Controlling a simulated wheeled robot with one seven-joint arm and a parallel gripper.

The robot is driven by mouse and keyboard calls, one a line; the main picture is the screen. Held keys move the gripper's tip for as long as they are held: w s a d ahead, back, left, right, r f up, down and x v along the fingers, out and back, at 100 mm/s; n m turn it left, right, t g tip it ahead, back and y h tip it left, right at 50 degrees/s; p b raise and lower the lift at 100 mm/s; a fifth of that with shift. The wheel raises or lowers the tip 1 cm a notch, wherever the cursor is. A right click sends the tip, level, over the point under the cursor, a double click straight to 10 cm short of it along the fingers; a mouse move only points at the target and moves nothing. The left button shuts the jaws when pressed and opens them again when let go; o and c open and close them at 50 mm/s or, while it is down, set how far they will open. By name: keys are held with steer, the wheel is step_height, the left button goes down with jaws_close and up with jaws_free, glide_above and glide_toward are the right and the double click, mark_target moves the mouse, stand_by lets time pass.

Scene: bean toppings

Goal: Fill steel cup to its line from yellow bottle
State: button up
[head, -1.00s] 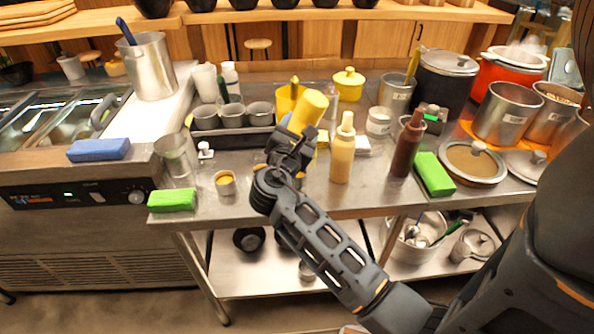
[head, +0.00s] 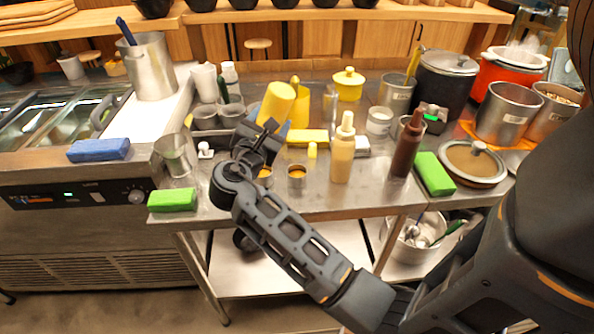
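The yellow bottle (head: 277,103) is tilted, its broad end up and to the right. My gripper (head: 262,138) is at its lower end and appears shut on it, above the steel table. The gripper hides the bottle's lower end and any nozzle. Two small steel cups stand below and to the right of the gripper: one (head: 297,176) shows yellow-orange inside, the other (head: 265,179) is partly covered by my arm. Which one the task means, its line and any stream cannot be made out.
A cream bottle (head: 342,153) and a brown bottle (head: 406,150) stand to the right. A yellow block (head: 307,136) and a yellow container (head: 299,108) are behind. A steel jug (head: 176,156) and green sponge (head: 172,200) are left. The front table strip is mostly clear.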

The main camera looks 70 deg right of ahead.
steer(key=shift+s, duration=0.1)
steer(key=s+d+f, duration=0.3)
steer(key=s+d, duration=0.1)
steer(key=s, duration=0.5)
stand_by(0.4)
steer(key=shift+o, duration=0.4)
steer(key=c, duration=0.8)
steer(key=o, duration=0.7)
